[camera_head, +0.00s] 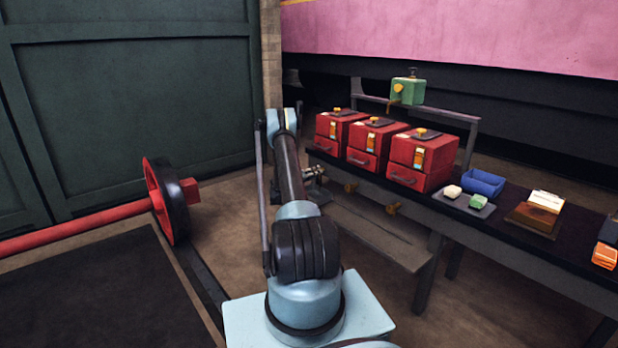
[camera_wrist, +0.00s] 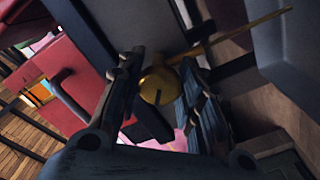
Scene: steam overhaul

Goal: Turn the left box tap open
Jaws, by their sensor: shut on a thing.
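Three red boxes stand in a row on the dark bench; the left red box (camera_head: 337,133) is the nearest to my arm. In the wrist view a brass tap (camera_wrist: 158,87) with a rounded body sits between the two dark fingers of my gripper (camera_wrist: 163,88), which are closed on it. A thin brass rod (camera_wrist: 235,38) runs from it to the upper right. In the head view my gripper (camera_head: 313,176) is low beside the left box, at the bench edge, and the tap it holds cannot be made out there.
Two more brass taps, a middle one (camera_head: 350,187) and a right one (camera_head: 393,208), show below the bench edge. A green box (camera_head: 407,91) stands on the rear shelf. A blue tray (camera_head: 484,183) is to the right. A red wheel (camera_head: 165,200) on a bar is at left.

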